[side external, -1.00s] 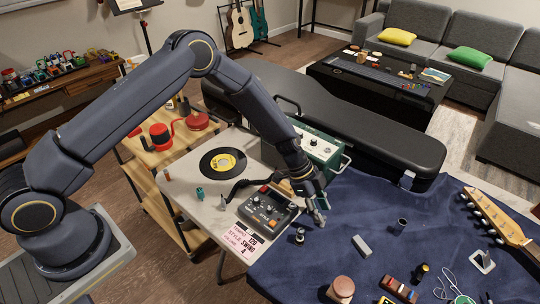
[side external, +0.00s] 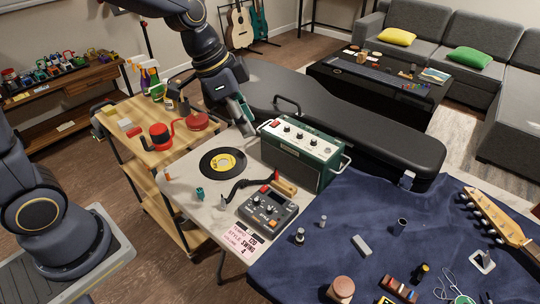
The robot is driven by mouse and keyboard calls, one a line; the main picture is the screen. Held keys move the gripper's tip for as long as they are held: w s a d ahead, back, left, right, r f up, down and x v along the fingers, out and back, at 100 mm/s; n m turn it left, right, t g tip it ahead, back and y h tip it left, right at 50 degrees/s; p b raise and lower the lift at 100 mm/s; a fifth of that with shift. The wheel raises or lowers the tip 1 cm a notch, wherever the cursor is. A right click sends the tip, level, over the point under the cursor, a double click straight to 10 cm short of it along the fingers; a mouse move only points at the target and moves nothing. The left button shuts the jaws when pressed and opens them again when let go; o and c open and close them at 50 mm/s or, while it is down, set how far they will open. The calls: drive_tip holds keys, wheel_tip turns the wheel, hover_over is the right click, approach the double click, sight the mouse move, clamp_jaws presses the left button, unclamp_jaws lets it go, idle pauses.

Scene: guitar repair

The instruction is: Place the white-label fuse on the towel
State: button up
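The dark blue towel (side external: 345,200) covers the right part of the work area. A small pale upright cylinder (side external: 322,221) stands on it near its left edge. A larger dark-and-silver cylinder (side external: 299,236) stands close by to its left, and a dark cylinder (side external: 402,226) stands farther right. Their labels are too small to read, so I cannot tell for sure which is the white-label fuse. My gripper (side external: 246,130) is above the back of the white table, left of the green amplifier and away from the towel. Its fingers are too small to judge.
The green amplifier (side external: 293,155), a grey pedal device (side external: 267,209) and a black disc with a yellow centre (side external: 223,163) stand on the white table. A wooden cart (side external: 150,128) is to the left. A guitar headstock (side external: 495,216) and several small items lie on the towel.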

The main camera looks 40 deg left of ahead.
drive_tip(key=s+a+r+n+t+y, duration=0.1)
drive_tip(key=s+a+n, duration=0.3)
drive_tip(key=s, duration=0.4)
drive_tip(key=s+a+r+n+t+y, duration=0.1)
drive_tip(key=s+a+r+n, duration=0.3)
drive_tip(key=s, duration=0.4)
drive_tip(key=shift+a+r+n+y, duration=0.25)
drive_tip(key=shift+a+n+y, duration=0.05)
drive_tip(key=shift+n, duration=0.1)
drive_tip(key=shift+o, duration=0.3)
